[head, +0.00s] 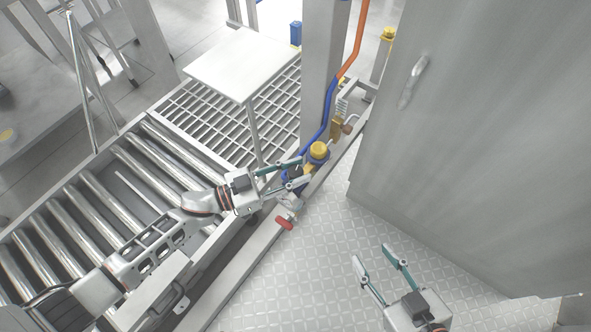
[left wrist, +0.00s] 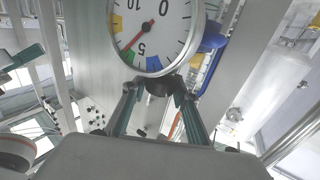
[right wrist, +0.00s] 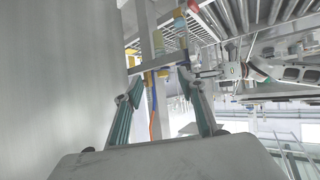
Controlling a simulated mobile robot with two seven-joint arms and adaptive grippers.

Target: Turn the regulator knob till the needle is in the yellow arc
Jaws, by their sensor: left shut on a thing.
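The pressure gauge (left wrist: 165,28) fills the top of the left wrist view, with a white dial, numbers and coloured arcs. Its red needle (left wrist: 136,39) points down-left, with its tip beside the green segment (left wrist: 127,56). The yellow arc (left wrist: 117,24) lies above the tip on the left rim. The dark regulator knob (left wrist: 158,84) sits just below the gauge. My left gripper (head: 303,171) is shut on the knob, which is mostly hidden between the fingertips. My right gripper (head: 375,268) is open and empty above the patterned floor.
A yellow-capped fitting (head: 319,150) stands just beyond my left gripper. A red-handled valve (head: 285,222) is below it. The roller conveyor (head: 120,185) lies under my left arm. A large grey cabinet (head: 480,130) stands at the right. The floor between is clear.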

